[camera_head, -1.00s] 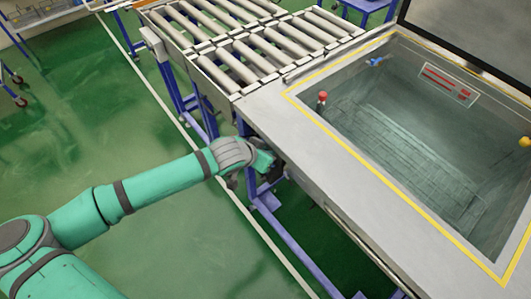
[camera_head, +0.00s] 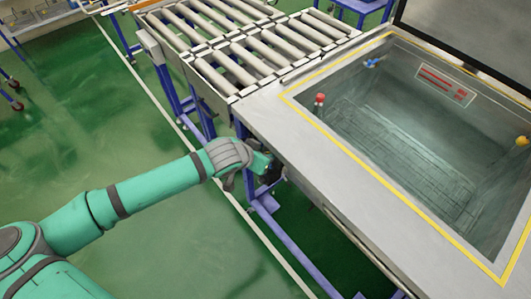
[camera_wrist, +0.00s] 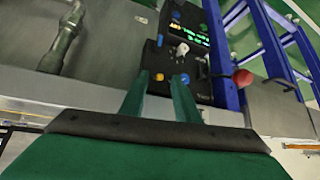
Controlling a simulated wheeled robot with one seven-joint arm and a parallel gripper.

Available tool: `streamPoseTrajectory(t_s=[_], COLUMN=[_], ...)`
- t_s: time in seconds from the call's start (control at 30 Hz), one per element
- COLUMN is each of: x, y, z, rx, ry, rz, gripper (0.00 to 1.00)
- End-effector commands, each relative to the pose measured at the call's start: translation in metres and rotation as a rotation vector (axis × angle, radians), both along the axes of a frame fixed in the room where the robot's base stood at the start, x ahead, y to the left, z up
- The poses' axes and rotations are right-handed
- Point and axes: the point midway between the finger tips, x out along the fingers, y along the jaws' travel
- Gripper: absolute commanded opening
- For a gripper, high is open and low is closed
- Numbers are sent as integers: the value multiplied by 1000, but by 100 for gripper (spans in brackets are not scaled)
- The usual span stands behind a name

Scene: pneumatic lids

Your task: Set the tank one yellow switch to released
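A small yellow switch (camera_wrist: 159,77) shows on a dark control panel (camera_wrist: 168,52) in the wrist view. My gripper (camera_wrist: 160,90) is open, its two green fingers apart. The yellow switch appears between the fingertips, nearer the left one; I cannot tell if either touches it. In the head view my gripper (camera_head: 262,163) is at the side of the grey tank (camera_head: 345,160), below its rim. The panel is mostly hidden there by my gripper.
The panel also bears a blue knob (camera_wrist: 184,79), a white knob (camera_wrist: 182,49) and a lit screen with green text. A red ball (camera_wrist: 242,77) stands right of it, near blue frame legs. A roller conveyor (camera_head: 240,45) adjoins the tank. Green floor lies open at left.

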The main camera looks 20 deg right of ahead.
Motion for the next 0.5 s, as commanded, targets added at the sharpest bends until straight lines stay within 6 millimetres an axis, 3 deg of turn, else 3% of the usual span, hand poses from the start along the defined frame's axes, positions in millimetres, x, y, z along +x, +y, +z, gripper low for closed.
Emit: streamPoseTrajectory(t_s=[0.5], x=[-33], y=[41], z=[66], rx=[0], ry=[-1], rz=[-6], gripper=[29])
